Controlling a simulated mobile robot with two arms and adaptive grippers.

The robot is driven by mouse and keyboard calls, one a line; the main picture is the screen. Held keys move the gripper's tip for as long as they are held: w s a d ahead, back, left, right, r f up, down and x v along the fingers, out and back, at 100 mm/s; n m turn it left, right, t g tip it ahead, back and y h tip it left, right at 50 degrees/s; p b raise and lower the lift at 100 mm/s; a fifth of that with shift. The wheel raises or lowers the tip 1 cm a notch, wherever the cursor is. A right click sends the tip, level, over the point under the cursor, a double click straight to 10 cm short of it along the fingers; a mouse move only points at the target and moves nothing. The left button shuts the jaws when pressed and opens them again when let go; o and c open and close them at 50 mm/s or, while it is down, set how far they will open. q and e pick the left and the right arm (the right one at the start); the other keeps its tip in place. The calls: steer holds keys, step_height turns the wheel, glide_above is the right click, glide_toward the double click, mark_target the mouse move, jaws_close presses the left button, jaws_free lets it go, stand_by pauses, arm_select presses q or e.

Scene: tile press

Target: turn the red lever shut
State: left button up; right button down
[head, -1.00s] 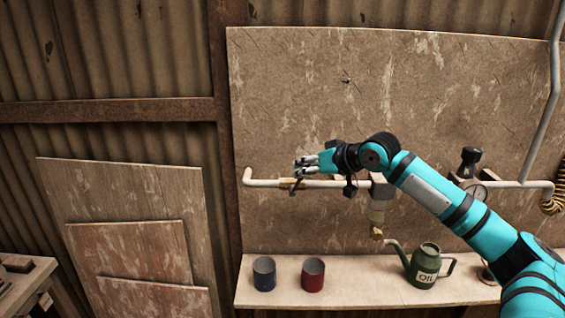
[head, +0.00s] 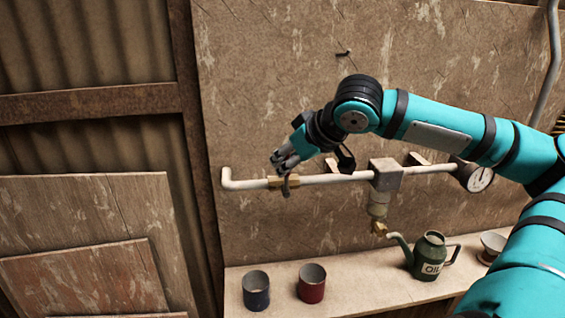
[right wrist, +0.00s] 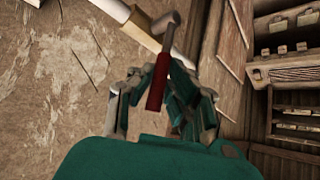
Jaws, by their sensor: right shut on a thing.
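The red lever (right wrist: 157,88) shows in the right wrist view, with a red grip on a grey metal stem. The stem joins a brass valve (right wrist: 150,24) on a pale pipe. In the head view the brass valve (head: 283,182) sits near the pipe's left end, and the red grip is hidden by my fingers. My right gripper (head: 281,160) is at the valve, just above the pipe. In the right wrist view my right gripper (right wrist: 154,80) has its fingers on both sides of the red grip, shut on it. My left gripper is not in view.
The pale pipe (head: 330,178) runs along a wooden board, with a pressure gauge (head: 480,179) at right. Below, a shelf (head: 350,290) holds a blue cup (head: 256,292), a red cup (head: 312,285) and a green oil can (head: 428,256). Wooden panels (head: 75,240) lean at left.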

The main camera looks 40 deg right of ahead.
steer(key=c, duration=1.3)
jaws_free()
steer(key=shift+d, duration=0.1)
steer(key=v, duration=1.2)
